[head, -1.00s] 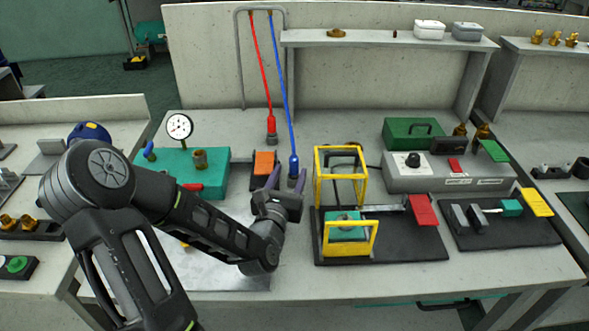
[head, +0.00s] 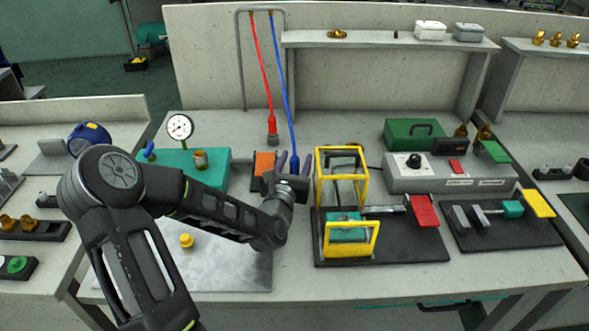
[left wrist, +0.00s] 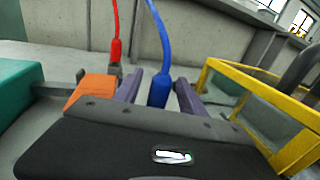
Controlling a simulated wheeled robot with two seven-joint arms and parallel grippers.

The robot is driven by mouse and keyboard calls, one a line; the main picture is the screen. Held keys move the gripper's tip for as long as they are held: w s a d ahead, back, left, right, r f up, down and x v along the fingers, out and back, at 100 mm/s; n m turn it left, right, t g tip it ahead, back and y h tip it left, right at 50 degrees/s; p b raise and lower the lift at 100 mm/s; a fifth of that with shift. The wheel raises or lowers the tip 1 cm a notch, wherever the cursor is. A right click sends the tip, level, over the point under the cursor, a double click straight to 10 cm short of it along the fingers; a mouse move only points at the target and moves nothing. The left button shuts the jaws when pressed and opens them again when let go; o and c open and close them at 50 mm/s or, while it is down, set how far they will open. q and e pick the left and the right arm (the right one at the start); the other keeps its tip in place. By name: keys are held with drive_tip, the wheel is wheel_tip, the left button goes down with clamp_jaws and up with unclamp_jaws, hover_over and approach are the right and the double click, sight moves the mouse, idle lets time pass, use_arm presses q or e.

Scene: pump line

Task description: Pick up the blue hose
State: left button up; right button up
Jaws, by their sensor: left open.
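The blue hose (head: 283,90) hangs from the grey rail at the back of the bench, with a thick blue end at the bottom. In the left wrist view the blue hose (left wrist: 160,88) hangs between the two purple fingers, its end low between them. My left gripper (head: 293,166) is open, its fingers pointing up and away on either side of the hose end. In the left wrist view the left gripper (left wrist: 158,93) shows gaps on both sides of the hose. The lower tip of the hose is hidden behind the gripper body. My right gripper is not in view.
A red hose (head: 261,80) hangs just left of the blue one. A yellow frame (head: 318,180) stands close to the right of the gripper. An orange block (head: 263,162) and a teal box with a gauge (head: 179,127) are to the left.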

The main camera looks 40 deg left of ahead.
use_arm(q)
drive_tip(key=shift+x, duration=1)
drive_tip(key=shift+s, duration=0.1)
clamp_jaws()
